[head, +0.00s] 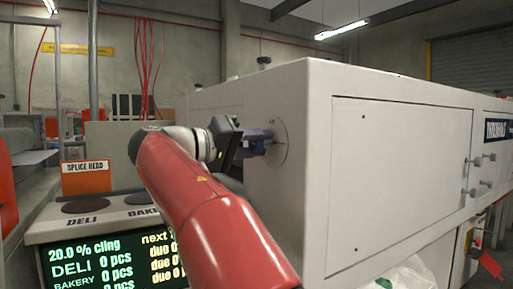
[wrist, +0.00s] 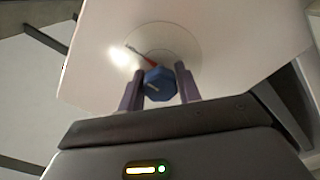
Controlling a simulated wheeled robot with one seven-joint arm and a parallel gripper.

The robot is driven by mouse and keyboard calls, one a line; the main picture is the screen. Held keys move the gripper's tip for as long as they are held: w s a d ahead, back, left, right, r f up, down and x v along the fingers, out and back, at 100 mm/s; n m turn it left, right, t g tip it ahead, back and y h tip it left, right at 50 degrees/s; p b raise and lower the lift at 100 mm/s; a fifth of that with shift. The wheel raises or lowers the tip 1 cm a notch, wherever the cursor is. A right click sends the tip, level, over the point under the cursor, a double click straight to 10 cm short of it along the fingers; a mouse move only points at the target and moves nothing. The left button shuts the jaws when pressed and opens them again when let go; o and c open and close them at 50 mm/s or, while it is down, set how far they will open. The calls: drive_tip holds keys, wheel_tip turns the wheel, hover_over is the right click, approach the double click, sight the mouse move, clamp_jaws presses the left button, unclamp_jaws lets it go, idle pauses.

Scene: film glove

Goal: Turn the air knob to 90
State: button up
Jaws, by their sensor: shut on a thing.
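The air knob (wrist: 158,86) is a blue faceted knob with a pale line on its face. It sits at the lower part of a round dial plate (wrist: 178,40) on a white panel in the wrist view. A red pointer (wrist: 146,58) reaches from the knob toward the upper left of the dial. My gripper (wrist: 159,69) has one purple finger on each side of the knob and is shut on it. In the head view the dial plate (head: 283,142) shows on the machine's end face, and my gripper (head: 262,142) hides the knob. No scale numbers are readable.
The large white machine (head: 400,180) fills the right side, with small knobs (head: 476,161) farther along its side. A splice head sign (head: 86,167) and a green-lettered display (head: 110,260) stand at lower left. A clear bag (head: 403,277) hangs low.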

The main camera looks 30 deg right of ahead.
idle(0.4)
drive_tip(key=o, duration=1)
drive_tip(key=shift+c, duration=0.2)
drive_tip(key=shift+a, duration=0.1)
drive_tip(key=a, duration=0.7)
drive_tip(key=shift+a+p, duration=0.35)
drive_tip(key=shift+s, duration=0.2)
